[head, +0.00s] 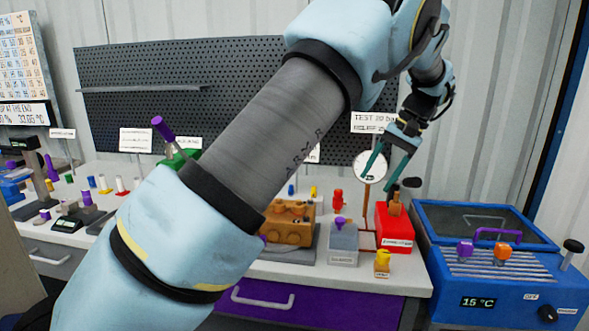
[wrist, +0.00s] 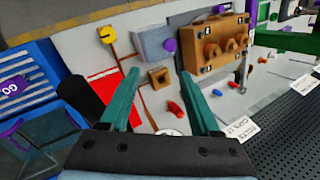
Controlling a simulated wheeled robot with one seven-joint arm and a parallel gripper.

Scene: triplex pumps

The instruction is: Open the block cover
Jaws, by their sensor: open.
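A brown-orange block (head: 288,222) stands on a grey base at the middle of the bench, partly hidden by my arm in the head view. In the wrist view the block (wrist: 222,42) lies at the upper right, with several round bosses along its face and small dark fittings near its corners. I cannot tell which part of it is the cover. My gripper (head: 380,178) is open and empty, above the red box at the bench's right end. In the wrist view my gripper (wrist: 160,76) has its teal fingers apart, and the block lies beyond them, not touching.
A grey box with a purple knob (head: 342,238) stands right of the block, then a red box (head: 395,230). A round gauge (head: 370,166) on a post stands close to my gripper. A blue machine (head: 500,270) with a lid is at the right. A pegboard (head: 230,75) backs the bench.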

